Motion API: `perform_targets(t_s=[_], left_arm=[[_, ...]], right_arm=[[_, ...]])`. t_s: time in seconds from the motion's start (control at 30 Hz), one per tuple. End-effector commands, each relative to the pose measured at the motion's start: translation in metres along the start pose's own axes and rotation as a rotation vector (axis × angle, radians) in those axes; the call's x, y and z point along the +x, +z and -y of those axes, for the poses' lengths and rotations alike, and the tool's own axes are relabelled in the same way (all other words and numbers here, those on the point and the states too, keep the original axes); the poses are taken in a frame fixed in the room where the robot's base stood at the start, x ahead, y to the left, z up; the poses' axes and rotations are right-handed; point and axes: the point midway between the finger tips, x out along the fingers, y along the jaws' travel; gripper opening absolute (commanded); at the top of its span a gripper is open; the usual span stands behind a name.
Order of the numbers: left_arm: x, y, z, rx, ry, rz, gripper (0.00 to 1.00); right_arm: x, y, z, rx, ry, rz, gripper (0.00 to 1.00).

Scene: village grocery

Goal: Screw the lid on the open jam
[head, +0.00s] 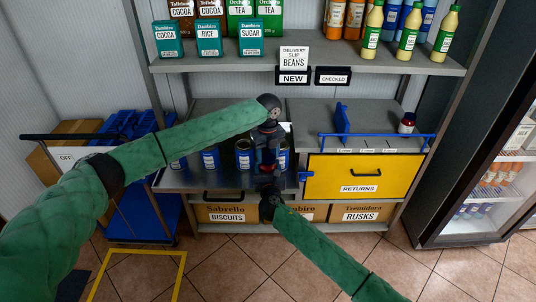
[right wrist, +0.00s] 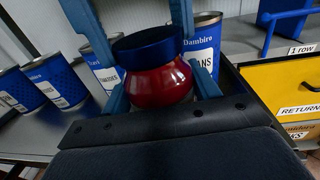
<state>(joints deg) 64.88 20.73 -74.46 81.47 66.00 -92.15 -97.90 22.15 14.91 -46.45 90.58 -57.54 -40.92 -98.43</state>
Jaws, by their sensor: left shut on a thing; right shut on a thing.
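The red jam jar (right wrist: 160,85) stands roughly upright in the right wrist view, with the dark blue lid (right wrist: 146,44) on its top. How far the lid is threaded cannot be told. My right gripper (right wrist: 161,92) is shut on the jar, one blue finger on each side. Blue fingers from above, my left gripper (right wrist: 138,22), flank the lid and are shut on it. In the head view the left gripper (head: 268,146) points down over the right gripper (head: 269,178). Between them the jar (head: 268,160) shows only as a small, mostly hidden patch of red.
Blue-labelled cans (head: 210,159) stand behind the grippers on the grey counter (head: 185,180). Another small jar (head: 407,122) stands at the right above the yellow returns drawer (head: 350,173), beside a blue rail (head: 425,137). A shelf (head: 300,64) with boxes and bottles hangs above.

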Motion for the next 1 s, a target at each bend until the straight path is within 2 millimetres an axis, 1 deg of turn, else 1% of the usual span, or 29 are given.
perform_targets(t_s=[0.1, 0.7, 0.83, 1.0], left_arm=[[-0.0008, 0.0021, -0.001, 0.165, 0.001, 0.002, 0.29], [-0.0003, 0.0037, -0.0015, 1.029, 0.001, 0.003, 0.3], [-0.0002, 0.0039, -0.0016, 1.177, 0.002, 0.002, 0.3], [-0.0004, 0.0043, -0.0016, 1.27, 0.002, 0.003, 0.3]], right_arm=[[-0.0001, -0.0002, 0.0006, 0.0, -0.001, 0.0, 0.0], [-0.0004, -0.0004, 0.0005, 0.0, -0.001, 0.0, 0.0], [-0.0005, -0.0005, 0.0004, 0.0, -0.001, 0.0, 0.0], [-0.0006, -0.0005, 0.0003, 0.0, 0.0, 0.0, 0.0]])
